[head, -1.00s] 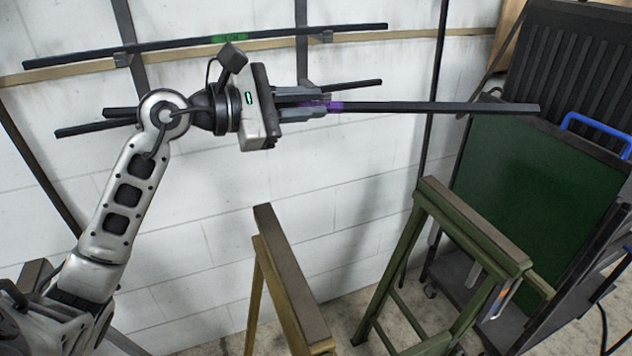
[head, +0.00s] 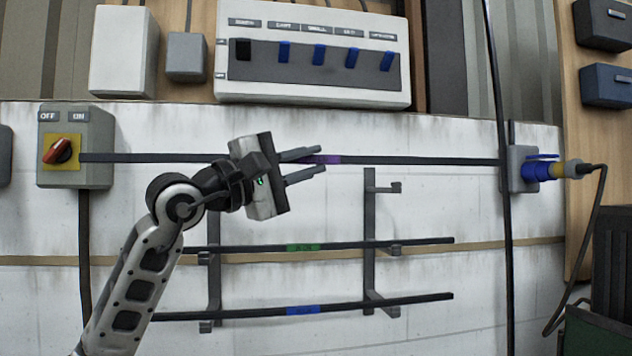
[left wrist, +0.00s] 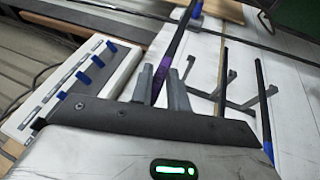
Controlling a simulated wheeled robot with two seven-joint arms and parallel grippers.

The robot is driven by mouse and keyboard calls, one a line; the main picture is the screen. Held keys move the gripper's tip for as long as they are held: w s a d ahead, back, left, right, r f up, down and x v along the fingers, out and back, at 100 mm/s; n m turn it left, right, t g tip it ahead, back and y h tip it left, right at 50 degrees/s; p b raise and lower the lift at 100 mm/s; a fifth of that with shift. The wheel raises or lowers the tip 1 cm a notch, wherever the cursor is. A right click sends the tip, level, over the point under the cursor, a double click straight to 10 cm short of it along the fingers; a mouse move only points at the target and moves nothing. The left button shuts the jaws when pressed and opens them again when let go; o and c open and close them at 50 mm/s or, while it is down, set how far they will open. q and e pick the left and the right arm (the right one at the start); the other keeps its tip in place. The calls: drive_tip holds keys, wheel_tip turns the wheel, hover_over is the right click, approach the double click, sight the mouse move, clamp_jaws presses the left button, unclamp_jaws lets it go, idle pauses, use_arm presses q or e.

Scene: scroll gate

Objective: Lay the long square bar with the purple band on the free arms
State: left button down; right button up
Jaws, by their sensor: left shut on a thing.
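The long dark square bar with the purple band (head: 420,160) is held almost level in front of the white wall. My left gripper (head: 313,164) is shut on it at the purple band (head: 329,159). The band also shows between the fingers in the left wrist view (left wrist: 166,80). A wall rack has dark uprights with hooked arms. Its upper right arm (head: 384,188) is empty and lies below the held bar. The matching upper left arm is hidden behind my gripper and forearm. My right gripper is out of view.
A green-banded bar (head: 425,242) and a blue-banded bar (head: 420,299) lie on the lower rack arms. A red rotary switch box (head: 97,125) is near the held bar's left end, a blue plug and socket (head: 522,168) near its right. A switch panel (head: 312,88) is above.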

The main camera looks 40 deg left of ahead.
use_arm(q)
drive_tip(key=shift+w+a+r, duration=0.2)
drive_tip(key=shift+w+a, duration=0.2)
drive_tip(key=shift+a, duration=0.25)
drive_tip(key=shift+w+a+p, duration=0.4)
drive_tip(key=shift+w+a, duration=0.3)
drive_tip(key=shift+a, duration=0.15)
drive_tip(key=w+a+f+p, duration=0.2)
drive_tip(key=w+a+f, duration=0.1)
drive_tip(key=w+a, duration=0.4)
drive_tip(key=shift+w+a, duration=0.25)
drive_tip(key=shift+a, duration=0.95)
use_arm(e)
drive_tip(key=shift+d+r+n, duration=0.3)
drive_tip(key=shift+r, duration=0.05)
drive_tip(key=shift+s+r, duration=0.1)
drive_tip(key=shift+r, duration=0.15)
